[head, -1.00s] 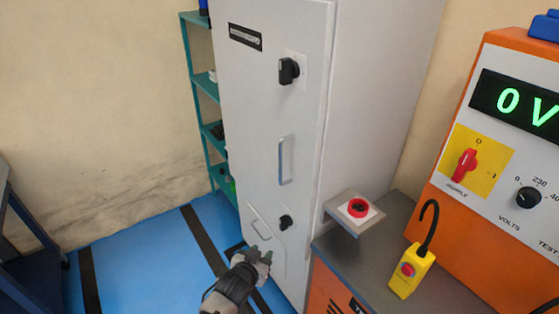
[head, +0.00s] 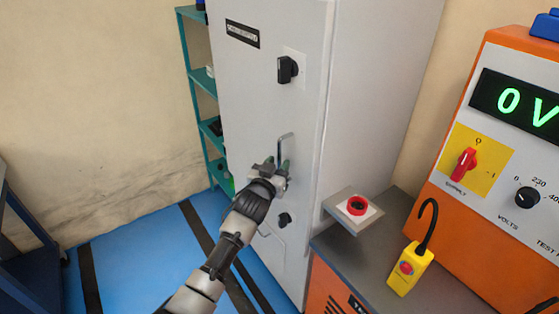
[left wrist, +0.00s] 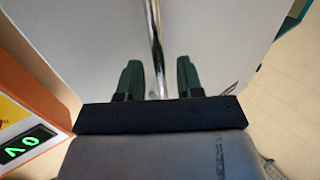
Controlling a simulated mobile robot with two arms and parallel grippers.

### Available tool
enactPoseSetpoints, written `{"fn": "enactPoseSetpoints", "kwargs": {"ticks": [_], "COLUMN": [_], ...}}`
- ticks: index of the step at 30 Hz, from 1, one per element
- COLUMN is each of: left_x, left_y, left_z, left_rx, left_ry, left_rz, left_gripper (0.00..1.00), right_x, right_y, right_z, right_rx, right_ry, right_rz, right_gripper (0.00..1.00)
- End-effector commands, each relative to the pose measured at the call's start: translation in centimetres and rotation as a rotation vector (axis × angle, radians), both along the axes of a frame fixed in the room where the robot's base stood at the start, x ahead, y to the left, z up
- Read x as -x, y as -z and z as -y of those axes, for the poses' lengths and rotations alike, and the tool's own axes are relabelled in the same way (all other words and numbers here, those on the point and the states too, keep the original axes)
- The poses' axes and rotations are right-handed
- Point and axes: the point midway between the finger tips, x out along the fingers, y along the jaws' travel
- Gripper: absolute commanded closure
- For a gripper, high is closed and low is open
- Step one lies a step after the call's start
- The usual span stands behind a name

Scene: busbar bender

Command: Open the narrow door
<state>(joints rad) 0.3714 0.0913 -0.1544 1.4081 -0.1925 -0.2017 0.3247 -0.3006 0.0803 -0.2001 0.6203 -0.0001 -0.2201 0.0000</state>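The narrow door (head: 250,100) is the tall pale grey front of a cabinet in the head view, and it looks shut. Its upright metal bar handle (head: 286,146) is at mid height near the right edge. My left gripper (head: 275,165) is at the lower part of this handle. In the left wrist view the handle (left wrist: 155,35) runs down between the two dark green fingers of my left gripper (left wrist: 159,80). The fingers stand apart, with gaps on both sides of the bar. My right gripper is not in view.
Black knobs sit above (head: 287,69) and below (head: 285,219) the handle. A bench with a red button box (head: 356,206), a yellow pendant (head: 410,268) and an orange test unit (head: 450,190) stands right. A teal shelf (head: 203,78) is left; blue floor (head: 130,260) is clear.

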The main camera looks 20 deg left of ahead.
Motion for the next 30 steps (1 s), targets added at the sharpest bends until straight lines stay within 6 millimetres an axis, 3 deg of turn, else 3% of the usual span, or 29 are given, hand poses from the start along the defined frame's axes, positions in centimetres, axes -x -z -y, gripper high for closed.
{"fn": "enactPoseSetpoints", "kwargs": {"ticks": [6,15,23,30], "left_x": [-1.5,-1.7,-1.7,-1.7], "left_y": [0.0,0.0,0.1,0.1], "left_z": [0.2,0.2,0.1,0.1], "left_rx": [0.001,0.000,0.000,0.000], "left_ry": [0.000,0.000,0.000,0.000], "left_rz": [0.000,-0.001,-0.001,-0.001], "left_gripper": [0.64,0.64,1.00,1.00], "right_x": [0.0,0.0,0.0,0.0], "right_y": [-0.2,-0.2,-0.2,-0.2], "right_z": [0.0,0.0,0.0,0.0], "right_rx": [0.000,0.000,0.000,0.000], "right_ry": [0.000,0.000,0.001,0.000], "right_rz": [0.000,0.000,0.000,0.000], "right_gripper": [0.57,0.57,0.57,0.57]}}
